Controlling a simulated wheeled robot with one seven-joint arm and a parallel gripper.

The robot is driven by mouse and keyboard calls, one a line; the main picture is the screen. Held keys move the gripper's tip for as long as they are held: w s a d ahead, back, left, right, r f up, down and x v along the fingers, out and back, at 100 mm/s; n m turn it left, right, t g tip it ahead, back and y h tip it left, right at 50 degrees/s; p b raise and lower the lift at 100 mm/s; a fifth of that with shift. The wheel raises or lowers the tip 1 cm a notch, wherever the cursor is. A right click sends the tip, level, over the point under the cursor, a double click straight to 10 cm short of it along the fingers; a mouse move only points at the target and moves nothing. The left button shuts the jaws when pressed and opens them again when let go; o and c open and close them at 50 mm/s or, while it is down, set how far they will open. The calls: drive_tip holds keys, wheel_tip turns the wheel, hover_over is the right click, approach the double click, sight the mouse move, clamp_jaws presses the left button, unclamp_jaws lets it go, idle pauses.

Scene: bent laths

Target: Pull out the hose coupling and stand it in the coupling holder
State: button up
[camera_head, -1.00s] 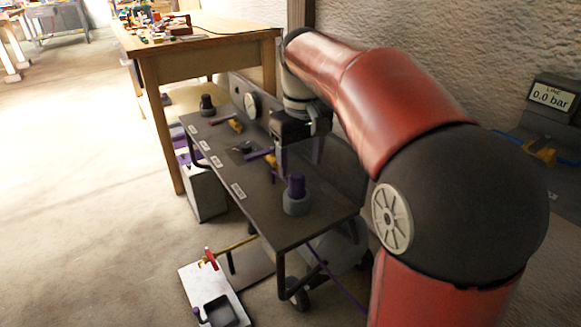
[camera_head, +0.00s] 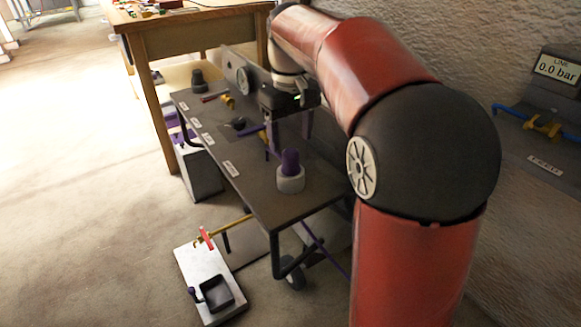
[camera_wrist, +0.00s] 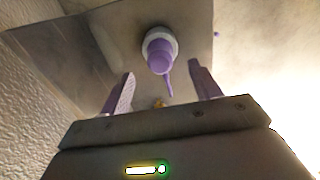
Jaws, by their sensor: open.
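A purple coupling (camera_head: 290,160) stands upright in a pale grey collar (camera_head: 291,184) near the close end of the dark cart top. In the wrist view the purple coupling (camera_wrist: 160,52) shows beyond the fingertips, between them in the picture, with a thin purple line trailing from it. I cannot tell for certain which fitting is the coupling holder; a dark round socket (camera_head: 198,79) stands at the cart's far end.
The cart top (camera_head: 265,200) also carries a round gauge (camera_head: 242,80) and yellow fittings (camera_head: 228,102). A white plate with a black tray (camera_head: 216,292) lies on the floor. A wooden table (camera_head: 150,45) stands behind. A pressure panel reading 0.0 bar (camera_head: 556,69) is at right.

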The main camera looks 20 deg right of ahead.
sight(291, 150)
wheel_tip(291, 150, down, 7)
drive_tip(key=b, duration=0.4)
drive_tip(key=shift+r, duration=0.2)
drive_tip(key=shift+p, duration=0.45)
idle(0.7)
drive_tip(key=shift+c, duration=0.2)
drive_tip(key=c, duration=1.2)
drive_tip(key=shift+r+p, duration=2.9)
drive_tip(key=shift+r, duration=0.15)
drive_tip(key=shift+c, duration=0.4)
